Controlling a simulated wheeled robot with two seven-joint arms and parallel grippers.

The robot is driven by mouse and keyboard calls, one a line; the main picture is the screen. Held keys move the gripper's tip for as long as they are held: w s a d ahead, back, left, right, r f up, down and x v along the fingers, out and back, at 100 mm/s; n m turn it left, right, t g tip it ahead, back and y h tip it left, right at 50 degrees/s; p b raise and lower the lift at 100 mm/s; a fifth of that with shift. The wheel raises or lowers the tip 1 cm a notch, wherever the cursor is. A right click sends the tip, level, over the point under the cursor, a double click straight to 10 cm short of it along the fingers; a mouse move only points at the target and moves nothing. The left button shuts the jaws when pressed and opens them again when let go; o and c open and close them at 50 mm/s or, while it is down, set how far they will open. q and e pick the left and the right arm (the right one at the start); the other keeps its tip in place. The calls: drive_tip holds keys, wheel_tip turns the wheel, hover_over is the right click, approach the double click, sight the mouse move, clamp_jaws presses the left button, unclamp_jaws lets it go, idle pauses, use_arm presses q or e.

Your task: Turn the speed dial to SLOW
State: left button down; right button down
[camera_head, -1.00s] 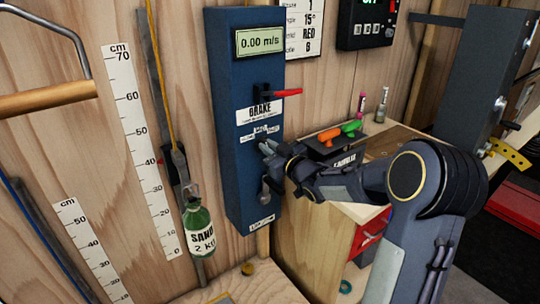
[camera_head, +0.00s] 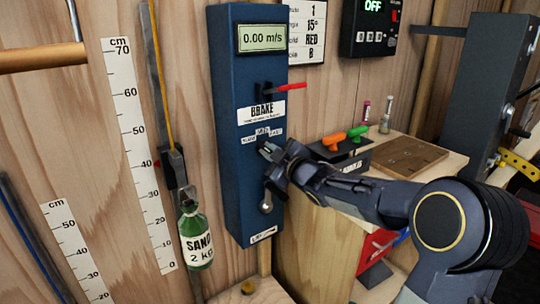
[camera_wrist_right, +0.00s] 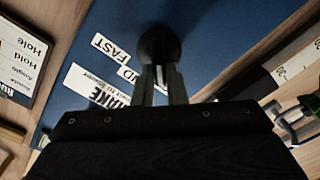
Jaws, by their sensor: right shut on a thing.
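The speed dial (camera_wrist_right: 159,44) is a dark round knob on the front of a tall blue box (camera_head: 235,190). Its small SLOW, MID and FAST labels (camera_head: 263,133) sit just above it in the head view. My right gripper (camera_head: 264,149) reaches in from the right and covers most of the dial there. In the right wrist view its fingers (camera_wrist_right: 160,75) are shut on the dial. The FAST label (camera_wrist_right: 111,46) and part of MID show beside it. SLOW is hidden there, and the pointer's setting cannot be made out. My left gripper is not in view.
A red-handled brake lever (camera_head: 285,88) sticks out above the dial, and a metal lever (camera_head: 267,198) hangs below. The display (camera_head: 262,38) reads 0.00 m/s. A green sand bottle (camera_head: 196,238) hangs at left. A workbench (camera_head: 425,152) with tools stands at right.

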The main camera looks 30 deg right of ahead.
idle(0.3)
drive_tip(key=c, duration=1.5)
unclamp_jaws()
drive_tip(key=shift+o, duration=0.2)
drive_tip(key=s, duration=0.7)
drive_tip(key=shift+s+d, duration=0.3)
drive_tip(key=shift+s, duration=0.1)
